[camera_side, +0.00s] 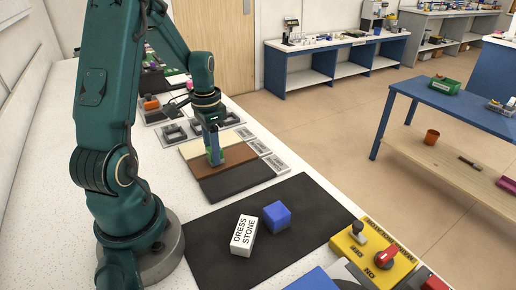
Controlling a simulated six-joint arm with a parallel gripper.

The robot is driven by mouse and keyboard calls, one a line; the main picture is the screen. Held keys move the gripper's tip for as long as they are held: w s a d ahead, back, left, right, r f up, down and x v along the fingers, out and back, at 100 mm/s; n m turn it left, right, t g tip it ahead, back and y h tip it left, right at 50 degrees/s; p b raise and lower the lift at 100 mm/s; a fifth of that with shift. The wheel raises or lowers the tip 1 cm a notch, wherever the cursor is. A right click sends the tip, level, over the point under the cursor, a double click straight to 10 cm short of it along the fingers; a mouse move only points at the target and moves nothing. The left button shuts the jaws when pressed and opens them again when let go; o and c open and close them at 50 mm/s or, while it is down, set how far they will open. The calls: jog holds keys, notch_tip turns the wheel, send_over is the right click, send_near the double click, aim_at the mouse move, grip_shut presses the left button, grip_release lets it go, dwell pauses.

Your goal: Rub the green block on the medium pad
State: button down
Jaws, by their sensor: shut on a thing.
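My gripper (214,152) points down over the row of three pads and is shut on the green block, which shows only as small green patches (221,155) around the fingers. The block is at the brown middle pad (238,155); I cannot tell for sure whether it touches the surface. A cream pad (196,147) lies on the far side of the brown one and a dark grey pad (237,180) on the near side. Small label plates (260,147) stand at the right ends of the pads, too small to read.
A black mat (210,232) nearer the camera holds a white block marked DRESS STONE (243,235) and a blue block (277,215). A yellow switch panel (372,252) with a red knob (387,258) is at the front right. Grey trays (174,132) sit beyond the pads.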

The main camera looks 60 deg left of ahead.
jog(key=shift+s, duration=0.1)
jog(key=shift+r, duration=3.5)
